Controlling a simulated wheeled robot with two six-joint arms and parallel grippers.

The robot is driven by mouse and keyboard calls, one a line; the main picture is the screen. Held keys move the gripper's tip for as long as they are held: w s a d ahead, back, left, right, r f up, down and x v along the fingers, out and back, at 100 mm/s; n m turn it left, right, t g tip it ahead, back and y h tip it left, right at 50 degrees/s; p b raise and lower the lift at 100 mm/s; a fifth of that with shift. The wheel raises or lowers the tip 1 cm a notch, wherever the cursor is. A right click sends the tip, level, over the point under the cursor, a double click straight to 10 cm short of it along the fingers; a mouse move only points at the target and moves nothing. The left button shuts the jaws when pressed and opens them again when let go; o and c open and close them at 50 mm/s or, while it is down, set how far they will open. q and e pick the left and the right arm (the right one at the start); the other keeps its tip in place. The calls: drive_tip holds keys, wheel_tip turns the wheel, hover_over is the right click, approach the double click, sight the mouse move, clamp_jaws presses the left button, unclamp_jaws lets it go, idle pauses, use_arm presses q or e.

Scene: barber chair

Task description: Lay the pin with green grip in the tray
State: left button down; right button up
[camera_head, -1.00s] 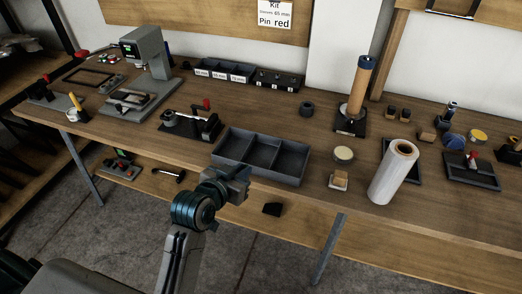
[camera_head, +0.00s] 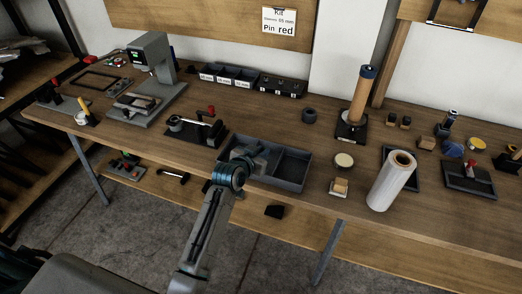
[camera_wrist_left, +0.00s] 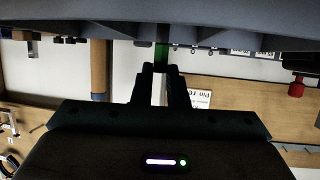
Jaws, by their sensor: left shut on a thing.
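The dark grey tray (camera_head: 293,169) sits at the bench's front edge, with its right compartment bare in the head view. My left gripper (camera_head: 252,154) reaches over the tray's left and middle part and hides some of it. In the left wrist view my left gripper (camera_wrist_left: 161,70) is shut on the green grip of the pin (camera_wrist_left: 161,54). The grip shows as a narrow green piece between the fingertips, close to a dark grey wall of the tray (camera_wrist_left: 160,20). My right gripper is in no view.
A fixture with a red knob (camera_head: 197,128) stands left of the tray. A round tin (camera_head: 343,160), a wooden block (camera_head: 339,187) and a white roll (camera_head: 391,181) stand to its right. A labelled bin row (camera_head: 228,76) lies behind. Bench space behind the tray is clear.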

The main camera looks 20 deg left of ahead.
use_arm(q)
drive_tip(key=shift+f, duration=0.25)
drive_tip(key=c, duration=1.4)
unclamp_jaws()
drive_tip(key=shift+c, duration=0.2)
